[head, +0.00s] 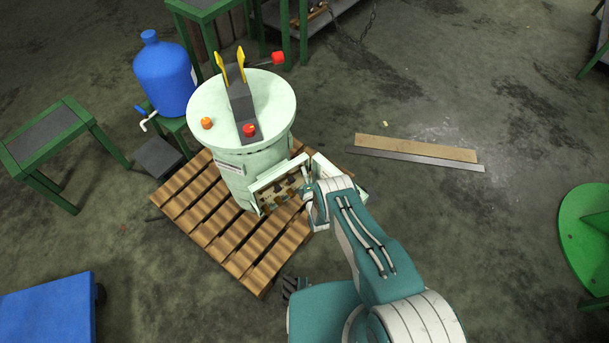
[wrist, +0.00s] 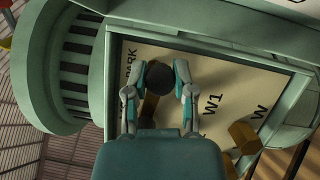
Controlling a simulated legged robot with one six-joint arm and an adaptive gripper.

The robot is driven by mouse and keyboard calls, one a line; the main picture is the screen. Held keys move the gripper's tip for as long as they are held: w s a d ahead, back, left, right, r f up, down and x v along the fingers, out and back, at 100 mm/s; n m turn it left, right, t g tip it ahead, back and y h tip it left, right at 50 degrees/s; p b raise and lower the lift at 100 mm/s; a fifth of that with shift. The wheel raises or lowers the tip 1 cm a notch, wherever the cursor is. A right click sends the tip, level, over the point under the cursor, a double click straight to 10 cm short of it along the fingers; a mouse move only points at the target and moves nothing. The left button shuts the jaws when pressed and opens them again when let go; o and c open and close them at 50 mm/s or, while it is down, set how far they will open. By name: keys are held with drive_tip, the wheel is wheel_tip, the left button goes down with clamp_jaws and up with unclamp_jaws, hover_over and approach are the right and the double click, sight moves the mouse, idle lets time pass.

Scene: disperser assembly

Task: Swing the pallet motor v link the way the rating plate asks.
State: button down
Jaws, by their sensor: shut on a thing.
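The green drum machine (head: 240,120) stands on the pallet with an open terminal box (head: 277,190) on its side. In the wrist view, the box's cream board (wrist: 215,88) bears the marks PARK, W1 and W. My gripper (wrist: 168,72) is shut on a dark round knob (wrist: 164,92), between PARK and W1; it also reaches into the box in the head view (head: 307,190). A brass link (wrist: 148,108) runs down from the knob, and its lower end is hidden by my gripper. Another brass piece (wrist: 243,137) lies near W. I cannot read the rating plate.
The wooden pallet (head: 190,205) lies under the machine. A blue barrel (head: 165,78) stands behind on the left.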

drive_tip(key=shift+a+r+n, duration=0.15)
drive_tip(key=shift+r+n, duration=0.15)
drive_tip(key=shift+n, duration=0.2)
drive_tip(key=shift+c, duration=2.2)
unclamp_jaws()
drive_tip(key=shift+a, duration=0.1)
drive_tip(key=v, duration=1.2)
drive_tip(key=shift+f, duration=0.3)
